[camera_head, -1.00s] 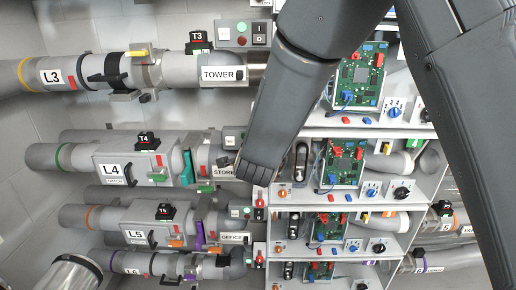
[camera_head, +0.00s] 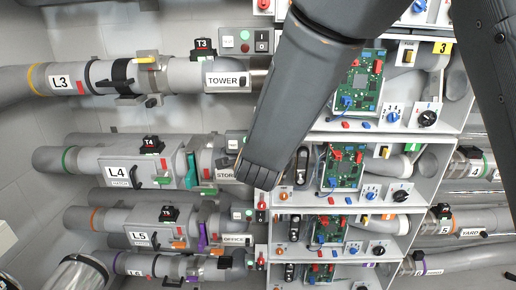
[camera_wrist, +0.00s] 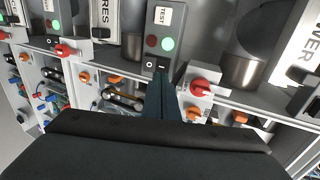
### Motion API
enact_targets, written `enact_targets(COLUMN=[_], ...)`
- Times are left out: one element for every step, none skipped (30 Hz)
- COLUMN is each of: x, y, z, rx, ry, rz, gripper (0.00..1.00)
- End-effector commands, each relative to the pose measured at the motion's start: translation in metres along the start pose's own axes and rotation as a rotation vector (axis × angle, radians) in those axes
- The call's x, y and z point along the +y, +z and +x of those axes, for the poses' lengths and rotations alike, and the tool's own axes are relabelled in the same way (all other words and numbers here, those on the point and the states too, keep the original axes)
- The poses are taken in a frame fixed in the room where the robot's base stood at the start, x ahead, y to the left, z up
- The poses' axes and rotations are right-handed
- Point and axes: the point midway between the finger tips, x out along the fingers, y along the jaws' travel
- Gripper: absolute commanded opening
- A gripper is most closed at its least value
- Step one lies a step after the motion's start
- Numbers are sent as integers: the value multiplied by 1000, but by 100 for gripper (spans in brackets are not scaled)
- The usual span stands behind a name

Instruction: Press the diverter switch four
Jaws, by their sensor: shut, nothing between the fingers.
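The row-four line, labelled L4 (camera_head: 117,173), runs across the head view to a small switch box (camera_head: 236,140) beside my arm. The box is partly hidden by the arm. My gripper is hidden behind the arm's end in the head view. In the wrist view my gripper (camera_wrist: 162,76) is shut and empty. Its dark tips reach the lower end of a grey box labelled TEST (camera_wrist: 163,32), with a red and a green button and a black I/O rocker (camera_wrist: 156,63). The tips overlap the rocker's lower right; I cannot tell whether they touch. No mark identifies diverter switch four.
A white shelf rack (camera_head: 425,190) with circuit boards (camera_head: 343,166), knobs and small switches stands to the right. A red knob (camera_wrist: 200,88) sits close right of my gripper. Grey pipes fill the left side of the head view. My arm crosses the centre.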

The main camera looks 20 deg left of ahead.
Motion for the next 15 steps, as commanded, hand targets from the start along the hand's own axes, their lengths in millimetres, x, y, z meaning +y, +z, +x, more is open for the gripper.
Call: enact_targets(x=[2,2,1,1,1,0,0,-1,-1,-1,-1,-2,-2,-2,-2], y=[1,2,4,4,5,6,6,6,6,6,6,6,5,5,5], z=[-8,-14,-21,-27,-32,-39,-44,-49,-55,-60,-63,-68,-71,-74,-78], rx=[-3,-5,-8,-8,-9,-11,-11,-11,-12,-11,-11,-11,-10,-9,-9], ry=[-1,-1,-1,-1,0,-1,0,-1,0,0,0,0,0,1,1], rz=[0,0,-1,-1,-2,-2,-2,-2,-3,-2,-2,-2,-2,-3,-3], gripper=[0,0,0,0,0,0,0,0,0,0,0,0,0,0,0])
